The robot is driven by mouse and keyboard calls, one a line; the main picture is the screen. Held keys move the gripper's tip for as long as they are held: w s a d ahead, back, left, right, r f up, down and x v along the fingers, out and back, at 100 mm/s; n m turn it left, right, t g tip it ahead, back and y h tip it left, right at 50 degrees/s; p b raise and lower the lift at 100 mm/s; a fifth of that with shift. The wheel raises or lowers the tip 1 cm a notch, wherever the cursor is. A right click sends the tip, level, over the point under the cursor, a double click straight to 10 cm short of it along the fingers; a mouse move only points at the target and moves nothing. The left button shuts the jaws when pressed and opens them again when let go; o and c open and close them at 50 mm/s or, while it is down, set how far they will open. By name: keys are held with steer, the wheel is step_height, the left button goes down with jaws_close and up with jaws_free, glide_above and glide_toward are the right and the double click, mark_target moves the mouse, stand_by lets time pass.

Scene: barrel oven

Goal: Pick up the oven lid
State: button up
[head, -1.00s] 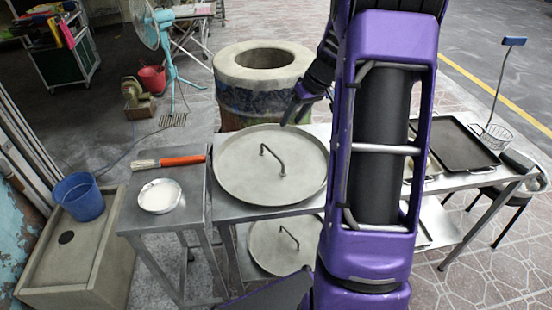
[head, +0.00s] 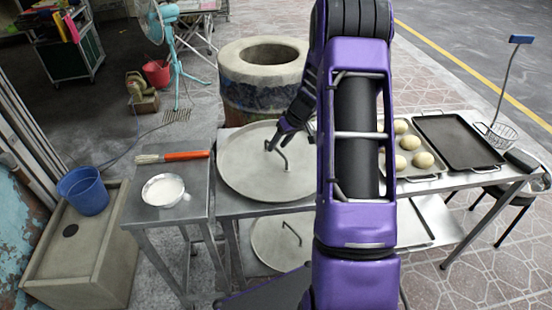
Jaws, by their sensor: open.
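The oven lid (head: 246,165) is a large round grey metal disc with a bent bar handle (head: 276,153). It lies flat on the metal table in the head view, in front of the round barrel oven (head: 238,95). My gripper (head: 275,147) is open, with its dark fingers pointing down at the top of the handle. I cannot tell whether the fingers touch the handle. My purple arm hides the right edge of the lid.
A second similar lid (head: 268,246) lies on the shelf below. A brush (head: 186,156) and white bowl (head: 163,190) stand on the left table. At right are a tray of dough balls (head: 422,160) and a dark empty tray (head: 455,142). A blue bucket (head: 84,192) stands far left.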

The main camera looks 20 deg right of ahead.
mark_target(276, 148)
steer(key=shift+x, duration=1.6)
jaws_close()
steer(key=shift+r, duration=0.1)
